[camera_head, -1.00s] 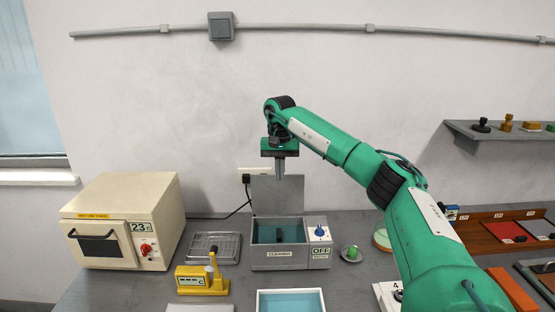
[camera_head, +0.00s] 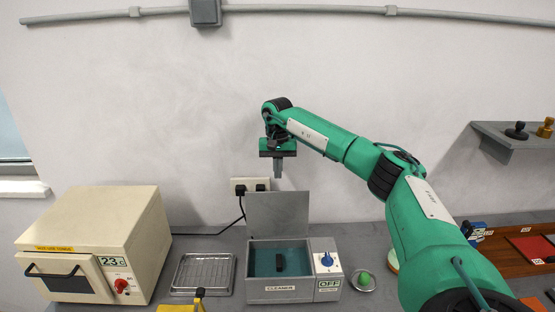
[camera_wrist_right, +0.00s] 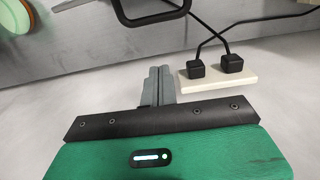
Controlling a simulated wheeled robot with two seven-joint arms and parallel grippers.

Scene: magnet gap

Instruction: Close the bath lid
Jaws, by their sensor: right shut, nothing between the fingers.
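The ultrasonic bath (camera_head: 278,291) is a grey box labelled CLEANER, with an OFF label and a blue knob (camera_head: 327,260) at its right. Its grey lid (camera_head: 279,215) stands upright at the back of the opening. A dark block (camera_head: 280,261) is in the blue basin. My right gripper (camera_head: 278,177) points down, shut and empty, above the lid's top edge and apart from it in the head view. In the right wrist view its fingers (camera_wrist_right: 159,82) are together, near a dark frame-like edge. My left gripper is not in view.
A cream oven (camera_head: 95,243) and a wire tray (camera_head: 203,273) stand left of the bath. A wall socket with plugs (camera_head: 250,186) is behind the lid. A small dish with a green item (camera_head: 364,280) sits to the right. A shelf (camera_head: 508,139) is at far right.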

